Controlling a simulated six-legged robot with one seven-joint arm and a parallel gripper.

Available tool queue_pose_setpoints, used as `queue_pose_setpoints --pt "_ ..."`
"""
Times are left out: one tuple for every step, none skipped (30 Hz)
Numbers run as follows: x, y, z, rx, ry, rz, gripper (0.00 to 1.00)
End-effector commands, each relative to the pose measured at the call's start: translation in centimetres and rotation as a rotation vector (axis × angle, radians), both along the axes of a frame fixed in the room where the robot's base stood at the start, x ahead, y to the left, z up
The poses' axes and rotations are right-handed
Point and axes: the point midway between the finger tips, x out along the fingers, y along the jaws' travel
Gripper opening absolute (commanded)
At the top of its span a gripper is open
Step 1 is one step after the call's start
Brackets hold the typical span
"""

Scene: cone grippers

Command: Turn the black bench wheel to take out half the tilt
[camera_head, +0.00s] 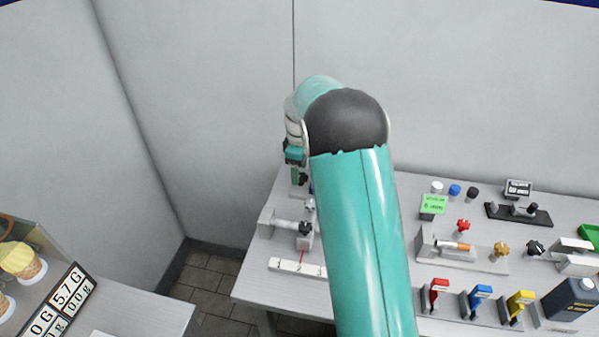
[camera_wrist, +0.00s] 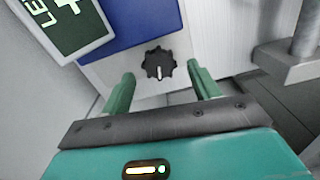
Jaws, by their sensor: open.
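A black lobed wheel (camera_wrist: 159,63) with a pale pointer line sits on a light grey face below a blue panel (camera_wrist: 130,22) in the wrist view. Its pointer line runs roughly up and down in the picture. My gripper (camera_wrist: 161,77) is open, with one green finger on each side of the wheel in the picture. Both fingers look apart from the wheel; the depth between them is unclear. In the head view my gripper (camera_head: 296,158) is at the far left end of the bench, and my arm hides part of the bench.
A dark green sign with white lettering (camera_wrist: 70,22) stands left of the wheel. A grey post on a plate (camera_wrist: 300,50) stands at right. The bench (camera_head: 255,285) also bears red (camera_head: 438,292), blue (camera_head: 480,300) and yellow (camera_head: 518,305) handles and a dark bottle (camera_head: 572,300).

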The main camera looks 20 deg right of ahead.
Motion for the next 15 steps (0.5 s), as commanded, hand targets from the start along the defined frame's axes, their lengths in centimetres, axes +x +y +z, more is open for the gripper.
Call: queue_pose_setpoints --pt "-0.04 0.0 -0.65 0.001 0.002 0.0 0.61" --pt "-0.03 0.0 -0.89 0.001 0.002 -0.001 0.61" --pt "-0.01 -0.01 -1.14 0.0 0.0 -0.001 0.61" --pt "0.0 -0.01 -1.28 0.0 0.0 -0.001 0.61" --pt "0.01 -0.02 -1.37 0.0 0.0 -0.001 0.61" --pt "0.0 -0.03 -1.46 -0.001 -0.001 -0.001 0.61" --pt "0.0 -0.03 -1.49 -0.001 -0.001 -0.001 0.61" --pt "0.0 -0.03 -1.5 -0.001 -0.001 -0.001 0.61" --pt "0.0 -0.03 -1.5 -0.001 -0.001 -0.001 0.61" --pt "0.0 -0.03 -1.5 -0.001 -0.001 -0.001 0.61" --pt "0.0 -0.03 -1.49 -0.001 -0.001 -0.001 0.61" --pt "0.0 -0.03 -1.49 -0.001 -0.001 -0.001 0.61" --pt "0.0 -0.03 -1.49 -0.001 -0.001 -0.001 0.61" --pt "0.0 -0.03 -1.49 -0.001 -0.001 -0.001 0.55" --pt "0.0 -0.03 -1.49 -0.001 -0.001 -0.001 0.47"
